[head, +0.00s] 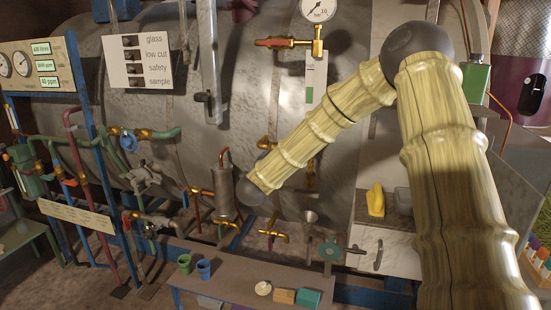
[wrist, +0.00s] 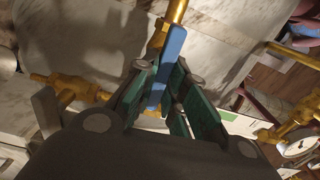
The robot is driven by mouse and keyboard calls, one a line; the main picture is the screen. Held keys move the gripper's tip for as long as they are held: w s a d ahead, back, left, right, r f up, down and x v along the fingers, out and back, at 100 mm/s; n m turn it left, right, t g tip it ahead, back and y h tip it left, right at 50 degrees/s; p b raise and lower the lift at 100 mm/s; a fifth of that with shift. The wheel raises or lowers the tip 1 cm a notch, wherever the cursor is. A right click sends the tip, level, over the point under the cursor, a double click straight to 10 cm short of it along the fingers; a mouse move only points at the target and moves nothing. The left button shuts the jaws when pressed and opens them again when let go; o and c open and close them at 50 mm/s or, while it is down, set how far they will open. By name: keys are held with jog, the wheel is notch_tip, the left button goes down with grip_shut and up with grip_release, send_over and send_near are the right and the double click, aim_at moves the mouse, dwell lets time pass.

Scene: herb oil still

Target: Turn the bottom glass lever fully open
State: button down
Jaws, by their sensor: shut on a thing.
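A blue lever (wrist: 174,48) stands between the dark green finger pads of my gripper (wrist: 167,82) in the wrist view. My gripper is shut on it. A brass pipe (wrist: 176,12) runs behind the lever, and the lever's pivot is hidden. A white and green strip (wrist: 240,124) lies close by. In the head view, the sight glass with its white and green strip (head: 315,82) stands on the tank front. Brass fittings (head: 267,144) show below it, left of my forearm. My gripper and the held lever cannot be made out in the head view.
A red-handled valve (head: 275,42) and pressure gauge (head: 318,9) sit above the glass. A small metal cylinder (head: 224,188) and several brass taps crowd below and left. A low bench (head: 235,283) holds two cups and small blocks.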

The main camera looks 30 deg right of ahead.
jog(key=shift+f, duration=0.1)
jog(key=c, duration=1.5)
grip_release()
jog(key=v, duration=1.2)
jog(key=shift+s, duration=0.1)
